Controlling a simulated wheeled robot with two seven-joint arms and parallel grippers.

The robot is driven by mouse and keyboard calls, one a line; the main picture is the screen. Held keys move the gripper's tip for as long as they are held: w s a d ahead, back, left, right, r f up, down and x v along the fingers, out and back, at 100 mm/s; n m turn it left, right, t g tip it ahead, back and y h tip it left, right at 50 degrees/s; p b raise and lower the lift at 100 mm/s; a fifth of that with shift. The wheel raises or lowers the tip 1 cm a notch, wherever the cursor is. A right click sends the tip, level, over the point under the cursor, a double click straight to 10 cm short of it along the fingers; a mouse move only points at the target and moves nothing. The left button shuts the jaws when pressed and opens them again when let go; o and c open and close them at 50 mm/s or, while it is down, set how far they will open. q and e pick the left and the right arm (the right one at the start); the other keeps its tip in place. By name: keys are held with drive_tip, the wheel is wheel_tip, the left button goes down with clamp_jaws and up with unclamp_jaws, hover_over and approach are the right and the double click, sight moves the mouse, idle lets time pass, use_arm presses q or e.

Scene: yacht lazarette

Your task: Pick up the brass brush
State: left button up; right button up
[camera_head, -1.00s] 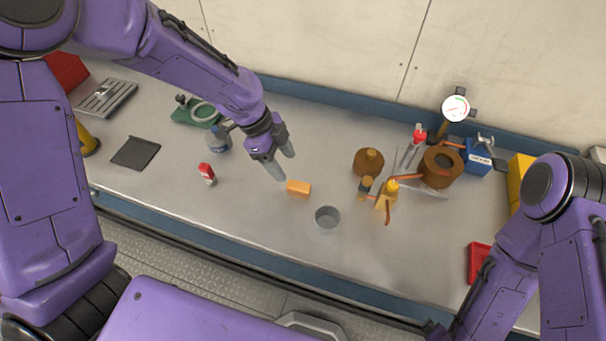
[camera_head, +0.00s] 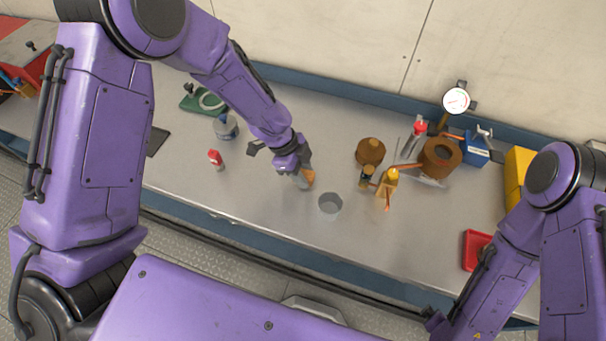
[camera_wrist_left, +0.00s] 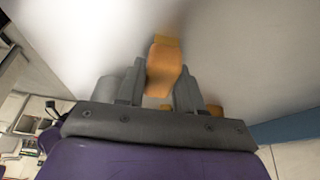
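A small orange block (camera_head: 310,178), which I take to be the brass brush, lies on the grey bench top; I cannot make out bristles. My left gripper (camera_head: 303,181) is down at it and hides part of it in the head view. In the left wrist view the orange block (camera_wrist_left: 164,66) lies between the two grey fingers (camera_wrist_left: 160,88), with a yellow strip at its far end. It nearly fills the gap; I cannot tell whether the fingers press on it.
A grey cup (camera_head: 330,204) stands just right of my left gripper. A red-capped bottle (camera_head: 216,160) is to the left. A red tray (camera_head: 476,250) lies near the front edge.

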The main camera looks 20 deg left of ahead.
use_arm(q)
drive_tip(key=shift+w+r+b, duration=0.1)
drive_tip(key=shift+r+b, duration=0.3)
drive_tip(key=shift+r, duration=0.15)
drive_tip(key=shift+r+b, duration=0.5)
drive_tip(key=shift+r, duration=0.3)
drive_tip(key=s+d+r, duration=0.3)
drive_tip(key=s+r, duration=0.7)
drive_tip(key=s, duration=0.3)
drive_tip(key=shift+s+d+r+p, duration=0.15)
drive_tip(key=shift+s+d+p, duration=0.2)
drive_tip(key=shift+d+p, duration=0.05)
